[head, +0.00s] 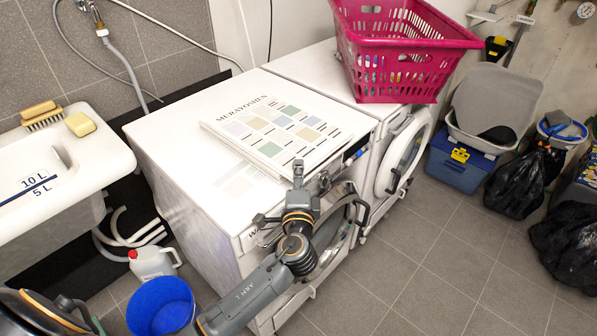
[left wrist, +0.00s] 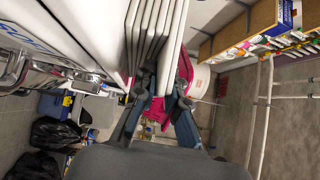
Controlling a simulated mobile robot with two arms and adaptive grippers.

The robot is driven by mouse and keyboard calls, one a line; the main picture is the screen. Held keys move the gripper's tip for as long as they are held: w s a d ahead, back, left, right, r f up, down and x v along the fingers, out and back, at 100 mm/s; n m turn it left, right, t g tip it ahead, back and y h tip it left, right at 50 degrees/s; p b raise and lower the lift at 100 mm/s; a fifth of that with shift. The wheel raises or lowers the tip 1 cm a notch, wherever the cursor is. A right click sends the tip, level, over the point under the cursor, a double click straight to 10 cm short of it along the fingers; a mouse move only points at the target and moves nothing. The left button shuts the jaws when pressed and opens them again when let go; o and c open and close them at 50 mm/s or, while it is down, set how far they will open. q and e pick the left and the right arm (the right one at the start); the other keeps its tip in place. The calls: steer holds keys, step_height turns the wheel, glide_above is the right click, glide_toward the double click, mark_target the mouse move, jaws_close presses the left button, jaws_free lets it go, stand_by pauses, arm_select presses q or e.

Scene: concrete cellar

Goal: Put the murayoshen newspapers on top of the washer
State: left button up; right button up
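The Murayoshen newspapers (head: 278,128) lie as a flat stack on top of the white washer (head: 185,130), at its right and front part. The title and coloured squares face up. My left gripper (head: 280,192) is at the washer's front edge, by the stack's near corner. Its fingers are spread, one beside the stack's edge and one lower to the left. In the left wrist view the open fingers (left wrist: 160,85) stand in front of the stack's layered edges (left wrist: 157,35). Whether they touch the paper is unclear. My right gripper is not in view.
A pink basket (head: 405,45) stands on the second machine (head: 305,67). A sink (head: 60,165) is at left, with a blue bucket (head: 160,306) and white jug (head: 152,262) below. Blue box (head: 455,165) and black bags (head: 515,185) lie right. The middle floor is clear.

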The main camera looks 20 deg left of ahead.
arm_select(q)
steer(key=o, duration=0.4)
steer(key=shift+o, duration=0.2)
steer(key=shift+s+d+r, duration=0.1)
steer(key=shift+s, duration=0.05)
steer(key=b+v, duration=0.2)
steer(key=v, duration=0.9)
steer(key=s+f+n+g+h, duration=0.15)
steer(key=s+f+g, duration=0.25)
steer(key=f, duration=1.5)
steer(key=s+f+g+h, duration=0.3)
steer(key=s+f+g, duration=0.1)
steer(key=f, duration=1.5)
steer(key=s+a+f+n+g, duration=0.1)
steer(key=s+f+n+g, duration=0.1)
steer(key=s+f, duration=0.5)
steer(key=s+a+f+n+g+h, duration=0.1)
steer(key=s+f, duration=0.5)
steer(key=s, duration=0.8)
steer(key=s+a+f+n+g+h, duration=0.1)
steer(key=s+f+n+g, duration=0.3)
steer(key=s, duration=0.7)
step_height(320, 180, down, 4)
steer(key=a+n, duration=0.1)
steer(key=n, duration=0.1)
steer(key=shift+s+a+r+n+g, duration=0.15)
steer(key=shift+s+a+n+g, duration=0.05)
steer(key=shift+a+n+g, duration=0.2)
